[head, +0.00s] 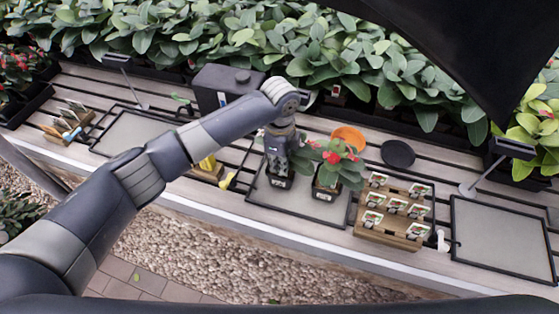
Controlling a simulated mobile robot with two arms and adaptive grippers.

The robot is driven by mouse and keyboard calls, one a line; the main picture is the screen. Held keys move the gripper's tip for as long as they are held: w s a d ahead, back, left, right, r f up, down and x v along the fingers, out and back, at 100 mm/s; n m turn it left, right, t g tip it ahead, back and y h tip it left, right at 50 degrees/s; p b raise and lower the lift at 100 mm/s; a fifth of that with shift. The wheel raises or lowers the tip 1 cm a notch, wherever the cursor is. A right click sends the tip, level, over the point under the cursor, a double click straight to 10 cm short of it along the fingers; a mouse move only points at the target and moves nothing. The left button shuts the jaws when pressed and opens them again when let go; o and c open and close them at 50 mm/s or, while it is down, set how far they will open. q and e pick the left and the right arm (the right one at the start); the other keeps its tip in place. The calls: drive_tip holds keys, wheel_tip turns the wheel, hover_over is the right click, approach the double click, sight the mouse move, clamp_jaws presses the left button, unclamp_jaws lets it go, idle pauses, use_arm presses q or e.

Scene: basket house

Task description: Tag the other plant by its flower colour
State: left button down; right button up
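Two potted plants stand side by side on a grey tray (305,212) with a black rim. The right plant (330,165) has red flowers, green leaves and a black pot with a pale marking. The left plant's black pot (279,183) shows below my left gripper (280,158), which points down over that plant. The gripper and wrist hide most of this plant, including any flower. I cannot tell whether its fingers are open or hold anything. A wooden tag rack (383,235) right of the tray holds several small picture tags (396,206). My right gripper is out of view.
An orange saucer (348,136) and a black saucer (398,153) lie behind the plants. A dark box (222,84) stands at the back. Empty grey trays lie at the left (135,133) and right (500,235). Dense foliage lines the bench's back.

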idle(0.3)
use_arm(q)
drive_tip(key=c, duration=1.7)
unclamp_jaws()
drive_tip(key=shift+r, duration=0.1)
wheel_tip(320, 180, up, 12)
drive_tip(key=shift+f, duration=0.1)
